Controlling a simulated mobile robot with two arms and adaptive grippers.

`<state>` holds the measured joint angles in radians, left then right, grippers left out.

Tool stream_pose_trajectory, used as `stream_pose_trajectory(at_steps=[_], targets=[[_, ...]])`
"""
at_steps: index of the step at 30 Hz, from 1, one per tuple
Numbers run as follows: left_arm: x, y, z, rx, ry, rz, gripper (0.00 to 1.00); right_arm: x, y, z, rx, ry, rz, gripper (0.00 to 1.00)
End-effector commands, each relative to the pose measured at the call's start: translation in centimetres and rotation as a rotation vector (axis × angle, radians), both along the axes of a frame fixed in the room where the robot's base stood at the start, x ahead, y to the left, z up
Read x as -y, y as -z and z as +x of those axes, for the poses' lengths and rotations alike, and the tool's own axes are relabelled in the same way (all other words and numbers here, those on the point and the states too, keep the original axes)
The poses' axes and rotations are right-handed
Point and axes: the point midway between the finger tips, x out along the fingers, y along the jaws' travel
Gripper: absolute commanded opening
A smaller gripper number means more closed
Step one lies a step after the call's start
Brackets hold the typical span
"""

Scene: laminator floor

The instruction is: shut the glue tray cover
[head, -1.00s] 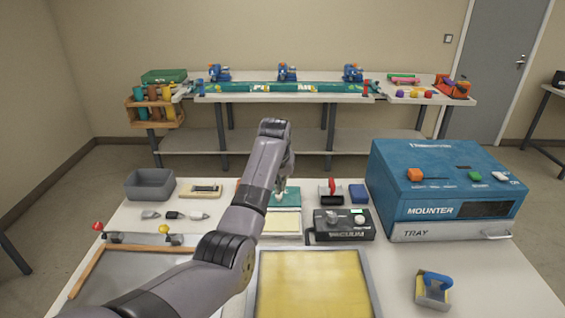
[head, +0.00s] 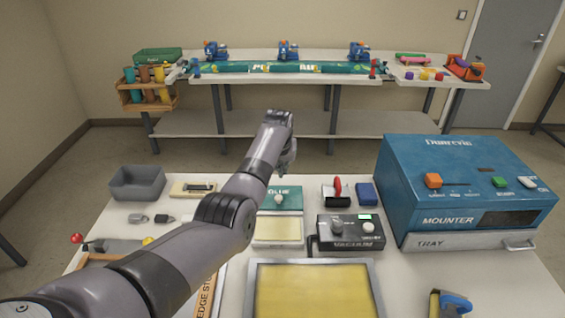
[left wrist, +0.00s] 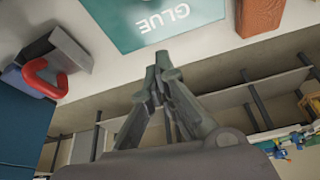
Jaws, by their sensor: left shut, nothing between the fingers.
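The glue tray (head: 278,232) stands in the middle of the table, its pale yellow inside showing. Its teal cover (head: 290,192), marked GLUE and with a pale round knob (head: 279,199), lies behind the pale inside; whether it is slid back or hinged, I cannot tell. In the left wrist view the teal cover (left wrist: 140,25) shows upside down at the top. My left gripper (left wrist: 163,63) is shut and empty, apart from the cover. In the head view its fingers are mostly hidden behind my wrist, beyond the cover. My right gripper is not in view.
A vacuum box (head: 350,230), a red-handled tool (head: 337,190) and a blue block (head: 366,193) stand right of the glue tray. The blue mounter (head: 465,190) is farther right. A yellow framed panel (head: 313,292) lies in front. A grey bin (head: 138,182) is at left.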

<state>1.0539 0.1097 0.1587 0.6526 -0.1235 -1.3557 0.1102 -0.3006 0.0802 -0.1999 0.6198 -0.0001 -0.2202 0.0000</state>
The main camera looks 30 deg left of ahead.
Motion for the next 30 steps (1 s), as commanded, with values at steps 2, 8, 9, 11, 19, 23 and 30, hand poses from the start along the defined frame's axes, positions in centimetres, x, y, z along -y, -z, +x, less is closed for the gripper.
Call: stream_pose_trajectory(at_steps=[2,8,9,11,19,23,30], targets=[[-0.1,1.1,0.2,-0.004,0.0,-0.001,0.0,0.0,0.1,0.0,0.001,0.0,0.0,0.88],[-0.3,2.8,0.9,-0.001,-0.001,-0.001,0.0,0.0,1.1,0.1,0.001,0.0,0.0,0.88],[-0.4,3.1,1.0,-0.002,-0.001,-0.001,0.0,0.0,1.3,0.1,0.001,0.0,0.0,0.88],[-0.4,3.5,1.1,-0.001,-0.001,-0.001,0.0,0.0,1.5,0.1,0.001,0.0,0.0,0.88],[0.1,3.4,-0.3,-0.001,0.001,0.0,0.0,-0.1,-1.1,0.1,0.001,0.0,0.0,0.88],[0.4,3.6,-1.2,-0.001,0.0,0.0,0.0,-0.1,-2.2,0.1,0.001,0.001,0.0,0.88],[0.8,4.1,-2.5,-0.001,0.0,-0.001,0.0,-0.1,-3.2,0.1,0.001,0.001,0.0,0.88]])
